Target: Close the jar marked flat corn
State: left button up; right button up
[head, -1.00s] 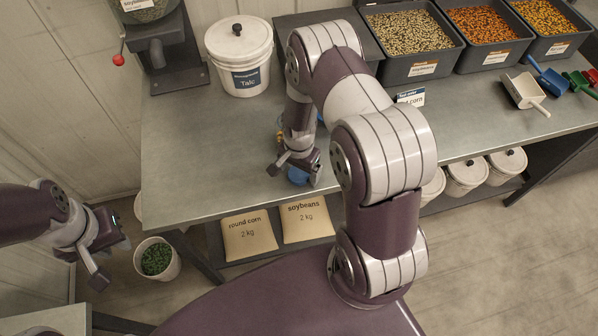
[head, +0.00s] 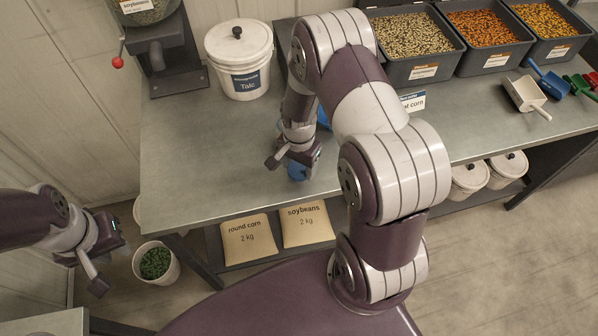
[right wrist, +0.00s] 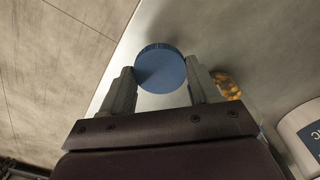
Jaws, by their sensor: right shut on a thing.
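My right gripper (head: 296,160) is over the table, left of its own arm in the head view. In the right wrist view (right wrist: 162,85) its two fingers are shut on a round blue lid (right wrist: 160,68). Part of the blue lid also shows in the head view (head: 297,173). A container with yellow-orange kernels (right wrist: 226,84) stands partly hidden behind the right-hand finger in the wrist view; its label is not visible. A card reading "corn" (head: 413,102) is partly covered by my arm. My left gripper (head: 110,264) is open and empty, left of the table.
A white Talc bucket (head: 240,62) and a soybean dispenser (head: 158,50) stand at the back left. Seed bins (head: 424,72) line the back right, with scoops (head: 525,93) in front. Bags (head: 248,240) lie on the lower shelf. The table's front left (head: 200,185) is clear.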

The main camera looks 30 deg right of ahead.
jog(key=s+d+r+b, duration=0.1)
jog(key=s+d+r, duration=0.4)
jog(key=d, duration=0.5)
jog(key=shift+s+r+b, duration=0.4)
jog(key=shift+r, duration=0.55)
